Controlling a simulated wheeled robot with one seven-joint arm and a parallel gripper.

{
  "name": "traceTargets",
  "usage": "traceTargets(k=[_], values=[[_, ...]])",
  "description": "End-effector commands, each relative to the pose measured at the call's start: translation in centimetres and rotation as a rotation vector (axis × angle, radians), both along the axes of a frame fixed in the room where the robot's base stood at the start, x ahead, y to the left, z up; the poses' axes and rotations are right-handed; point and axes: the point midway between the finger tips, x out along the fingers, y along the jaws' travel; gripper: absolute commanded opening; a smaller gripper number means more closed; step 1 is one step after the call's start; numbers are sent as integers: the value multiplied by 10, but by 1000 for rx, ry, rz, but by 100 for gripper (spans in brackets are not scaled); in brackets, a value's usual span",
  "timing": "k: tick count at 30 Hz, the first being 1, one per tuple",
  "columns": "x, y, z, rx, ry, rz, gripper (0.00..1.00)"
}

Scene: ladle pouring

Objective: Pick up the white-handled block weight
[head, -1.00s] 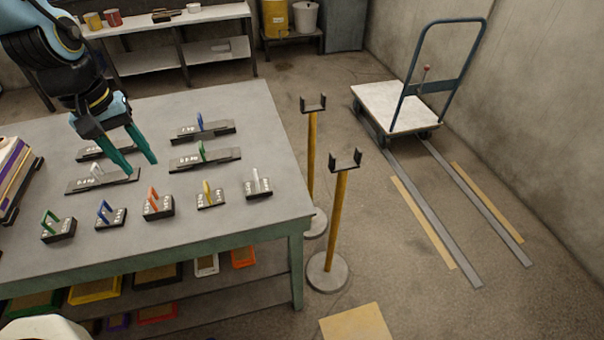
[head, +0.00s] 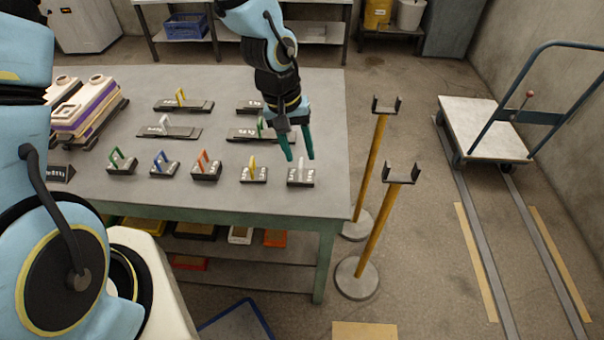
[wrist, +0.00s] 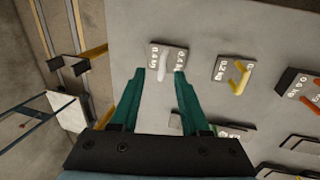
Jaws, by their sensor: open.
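The white-handled block weight (head: 299,180) is a dark block with an upright white handle, at the right end of the front row on the table. In the wrist view the white-handled block weight (wrist: 172,51) lies just beyond the fingertips, its handle roughly in line with the gap between them. My gripper (head: 300,158) has green fingers, is open and empty, and is above or just behind the block. In the wrist view my gripper (wrist: 160,74) shows its fingers apart, with nothing between the tips. I cannot tell the exact height gap.
A yellow-handled block (head: 253,175) stands to the left, then orange-, blue- and green-handled ones. Flat bar weights, one white-handled (head: 152,132), lie behind. The table's right edge is close. Two yellow posts (head: 373,165) and a trolley (head: 484,131) stand right of it.

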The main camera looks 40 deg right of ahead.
Motion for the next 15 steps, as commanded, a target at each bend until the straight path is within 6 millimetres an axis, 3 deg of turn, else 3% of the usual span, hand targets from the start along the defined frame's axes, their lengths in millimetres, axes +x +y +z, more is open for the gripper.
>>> traceTargets(k=[7,15], values=[[-7,-2,-33,3,2,-3,45],[-7,-3,-41,0,0,0,45]])
